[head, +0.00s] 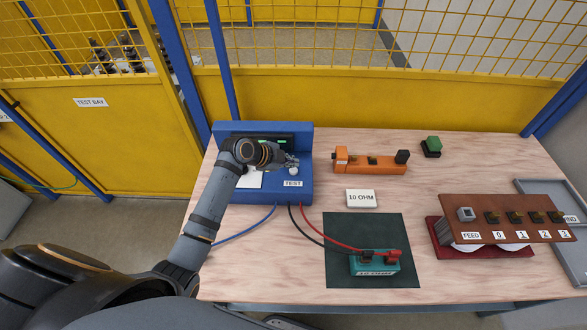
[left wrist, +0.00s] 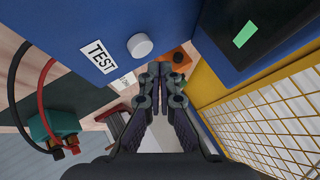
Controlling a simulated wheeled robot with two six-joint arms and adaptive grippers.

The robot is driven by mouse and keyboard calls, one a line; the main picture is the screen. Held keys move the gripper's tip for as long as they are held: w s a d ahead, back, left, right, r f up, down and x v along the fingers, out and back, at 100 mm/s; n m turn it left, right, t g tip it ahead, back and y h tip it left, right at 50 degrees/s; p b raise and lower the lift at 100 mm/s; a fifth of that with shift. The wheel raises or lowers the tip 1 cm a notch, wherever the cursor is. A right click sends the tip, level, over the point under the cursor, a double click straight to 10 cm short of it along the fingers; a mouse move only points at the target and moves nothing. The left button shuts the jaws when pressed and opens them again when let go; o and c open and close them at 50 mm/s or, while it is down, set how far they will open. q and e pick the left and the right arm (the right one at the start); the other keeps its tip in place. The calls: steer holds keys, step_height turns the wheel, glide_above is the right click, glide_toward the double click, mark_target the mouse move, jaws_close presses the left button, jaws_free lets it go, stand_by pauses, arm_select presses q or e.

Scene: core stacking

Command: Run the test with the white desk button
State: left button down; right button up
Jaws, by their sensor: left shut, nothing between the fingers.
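The white button (head: 294,170) is a round knob on the blue test box (head: 305,188), just above its TEST label (head: 292,184). It also shows in the left wrist view (left wrist: 140,46), beside the fingertips with a visible gap in the picture. My left gripper (head: 292,160) is shut and empty, over the box close to the button; the wrist view shows its fingers (left wrist: 160,72) together. The box's dark screen (left wrist: 250,30) shows a green bar; my arm partly covers it in the head view. My right gripper is not in view.
Red, black and blue leads run from the box; red and black reach a teal block (head: 375,264) on a dark green mat (head: 340,228). An orange fixture (head: 370,167), a 10 OHM card (head: 361,198), a green-topped block (head: 432,146) and a brown FEED rack (head: 500,205) stand rightward.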

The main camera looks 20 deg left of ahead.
mark_target(291, 171)
arm_select(q)
steer(key=shift+r+p, duration=1.65)
steer(key=shift+r, duration=0.7)
steer(key=shift+f, duration=0.1)
